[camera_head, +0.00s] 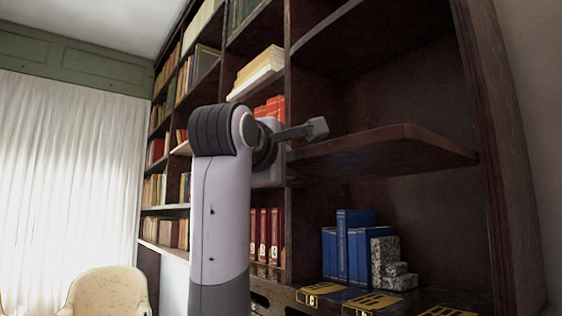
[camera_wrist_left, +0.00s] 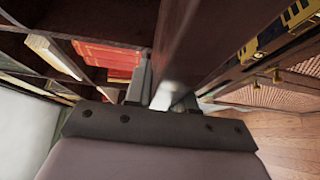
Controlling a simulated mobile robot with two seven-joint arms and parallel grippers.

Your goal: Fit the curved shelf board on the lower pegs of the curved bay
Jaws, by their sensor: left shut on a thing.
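The dark brown curved shelf board (camera_head: 385,153) spans the bay, its rounded front edge facing me. My left gripper (camera_head: 306,131) is at the board's left end, partly hidden by my own wrist. In the left wrist view the board (camera_wrist_left: 205,40) runs away from between the fingers of my left gripper (camera_wrist_left: 160,92), which is shut on it. The curved bay (camera_head: 405,95) has dark walls behind and right of the board. The pegs are not visible, so I cannot tell whether the board rests on them. My right gripper is not in view.
Blue books (camera_head: 348,245) and a grey speckled bookend (camera_head: 388,262) stand below the board. Red books (camera_head: 265,237) fill the compartment to the left. The right upright (camera_head: 500,150) bounds the bay. Yellow-marked items (camera_head: 372,301) lie along the lower ledge. A cream chair (camera_head: 108,292) stands at lower left.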

